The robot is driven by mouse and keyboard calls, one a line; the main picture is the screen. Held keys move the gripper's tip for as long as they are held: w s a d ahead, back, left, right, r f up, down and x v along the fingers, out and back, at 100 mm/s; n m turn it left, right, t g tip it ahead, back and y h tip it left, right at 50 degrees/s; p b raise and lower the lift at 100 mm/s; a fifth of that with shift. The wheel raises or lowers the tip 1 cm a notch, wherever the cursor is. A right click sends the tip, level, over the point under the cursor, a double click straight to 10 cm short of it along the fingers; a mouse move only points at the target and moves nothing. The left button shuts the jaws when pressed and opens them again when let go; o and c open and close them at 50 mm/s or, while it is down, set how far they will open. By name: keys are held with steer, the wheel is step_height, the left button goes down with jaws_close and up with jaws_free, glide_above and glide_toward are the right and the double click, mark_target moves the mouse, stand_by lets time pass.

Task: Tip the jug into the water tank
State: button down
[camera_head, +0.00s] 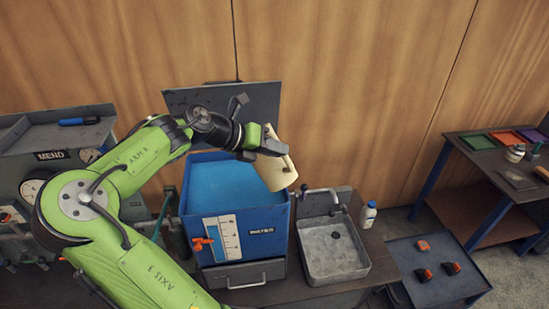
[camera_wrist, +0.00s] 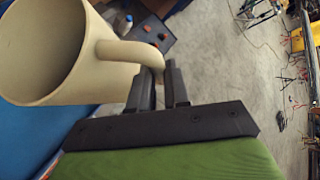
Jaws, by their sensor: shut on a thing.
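The cream jug (camera_head: 274,168) is held in the air above the right side of the water tank, tilted. In the wrist view the jug (camera_wrist: 60,50) shows its round open mouth, and its handle runs between my fingers. My gripper (camera_wrist: 165,85) is shut on that handle; in the head view my gripper (camera_head: 272,145) is at the jug's upper end. The blue water tank (camera_head: 262,260) stands on the bench with its lid (camera_head: 235,105) raised at the back. Blue water fills it, and a gauge is on its front. No pouring stream is visible.
A metal sink (camera_head: 335,262) with a tap stands right of the tank, and a white bottle (camera_head: 368,214) is beside it. A low grey cart (camera_head: 440,285) holds several orange-and-black items. A table with coloured trays (camera_head: 478,142) is at far right.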

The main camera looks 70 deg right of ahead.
step_height(320, 180, up, 8)
steer(key=m+t+h, duration=0.1)
steer(key=m+t, duration=0.2)
steer(key=t, duration=0.2)
steer(key=shift+r+m+t+h, duration=0.15)
steer(key=shift+m+t+h, duration=0.15)
steer(key=shift+t, duration=0.1)
